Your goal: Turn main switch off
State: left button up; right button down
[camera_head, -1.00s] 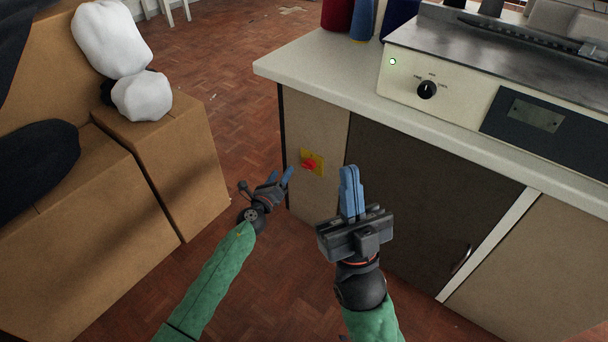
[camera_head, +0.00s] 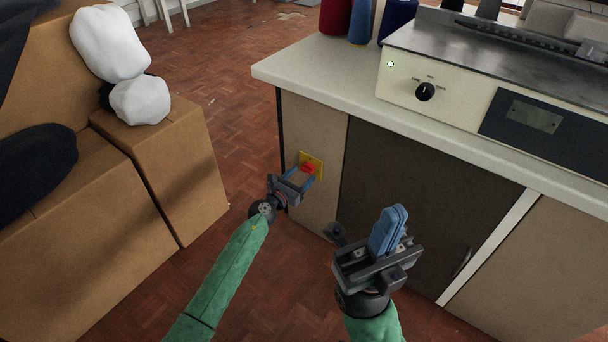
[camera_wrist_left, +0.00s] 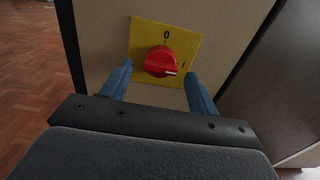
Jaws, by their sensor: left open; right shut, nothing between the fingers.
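The main switch is a red rotary knob (camera_head: 308,169) on a yellow plate (camera_head: 317,160), fixed to the side panel of the cabinet. In the left wrist view the red knob (camera_wrist_left: 160,62) sits on the yellow plate (camera_wrist_left: 190,42) with a "0" above it and an "I" at its right. The knob's white mark points right, toward the "I" side. My left gripper (camera_head: 297,178) is open, its blue fingers on either side of the knob; I cannot tell whether they touch it. My right gripper (camera_head: 394,216) is shut and empty in front of the dark cabinet door.
The cabinet's light worktop (camera_head: 310,66) overhangs the switch.

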aim_at(307, 169)
pick_arm(q)
jog(key=shift+x, duration=1.05)
jog(key=c, duration=1)
jog(key=shift+o, duration=0.2)
